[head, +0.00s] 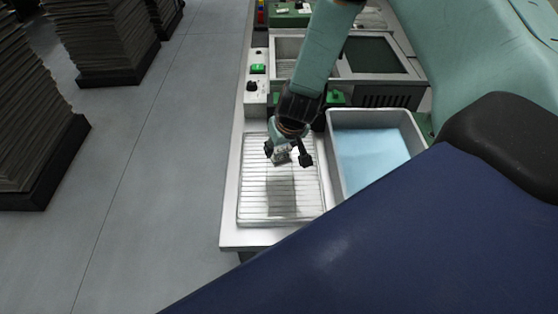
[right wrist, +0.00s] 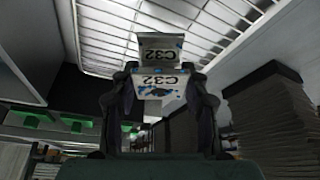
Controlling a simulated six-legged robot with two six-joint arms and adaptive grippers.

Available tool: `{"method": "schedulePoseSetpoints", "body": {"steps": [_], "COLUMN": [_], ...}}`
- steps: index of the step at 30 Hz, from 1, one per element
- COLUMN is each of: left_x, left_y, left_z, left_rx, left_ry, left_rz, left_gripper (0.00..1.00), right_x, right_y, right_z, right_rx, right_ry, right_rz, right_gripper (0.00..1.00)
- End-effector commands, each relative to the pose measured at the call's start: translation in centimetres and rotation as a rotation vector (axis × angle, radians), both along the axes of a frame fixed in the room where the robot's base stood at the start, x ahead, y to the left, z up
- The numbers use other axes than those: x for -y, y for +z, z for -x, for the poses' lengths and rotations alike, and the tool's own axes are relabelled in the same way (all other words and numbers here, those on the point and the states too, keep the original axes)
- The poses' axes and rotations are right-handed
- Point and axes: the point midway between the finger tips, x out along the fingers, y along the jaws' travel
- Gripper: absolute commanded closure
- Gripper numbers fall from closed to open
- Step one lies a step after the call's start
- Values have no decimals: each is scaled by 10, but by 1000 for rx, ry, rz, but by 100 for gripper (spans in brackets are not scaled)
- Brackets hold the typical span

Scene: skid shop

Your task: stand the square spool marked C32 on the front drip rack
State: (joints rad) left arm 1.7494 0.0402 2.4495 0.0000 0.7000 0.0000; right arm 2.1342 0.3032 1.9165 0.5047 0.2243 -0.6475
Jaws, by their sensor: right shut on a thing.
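My right gripper (head: 287,153) is shut on the square spool (head: 281,158), a small pale piece between its fingers, over the front drip rack (head: 255,205). In the right wrist view the spool (right wrist: 160,58) sits between both fingers, with C32 upside down on two faces and a blue patch on one. The wire rack (right wrist: 100,28) shows behind it. The spool appears to be above the wires, with a dark shadow on the rack nearer the front; the exact gap cannot be told. I see no other thing on the rack. My left gripper is out of view.
A basin of pale blue liquid (head: 375,150) stands just right of the rack. Behind are a control strip with a green switch (head: 258,69) and a dark-topped unit (head: 375,55). Dark stacks (head: 105,40) stand on the floor at left, with open floor between.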

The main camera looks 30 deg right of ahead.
Motion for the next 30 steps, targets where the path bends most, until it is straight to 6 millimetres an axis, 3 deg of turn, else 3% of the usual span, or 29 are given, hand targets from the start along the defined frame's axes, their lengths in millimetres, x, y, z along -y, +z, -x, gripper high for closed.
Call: {"method": "schedulePoseSetpoints", "body": {"steps": [11, 26, 27, 30], "left_x": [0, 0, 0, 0], "left_y": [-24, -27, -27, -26], "left_z": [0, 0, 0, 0], "left_rx": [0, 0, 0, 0], "left_ry": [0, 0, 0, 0], "left_rz": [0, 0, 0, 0], "left_gripper": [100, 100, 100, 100], "right_x": [-2, -2, -2, -2], "right_y": [-37, -43, -42, -42], "right_z": [-2, -2, -2, -2], "right_rx": [0, 0, -1, -1], "right_ry": [1, 1, 1, 1], "right_rz": [0, 0, 0, 0], "right_gripper": [77, 77, 52, 43]}}
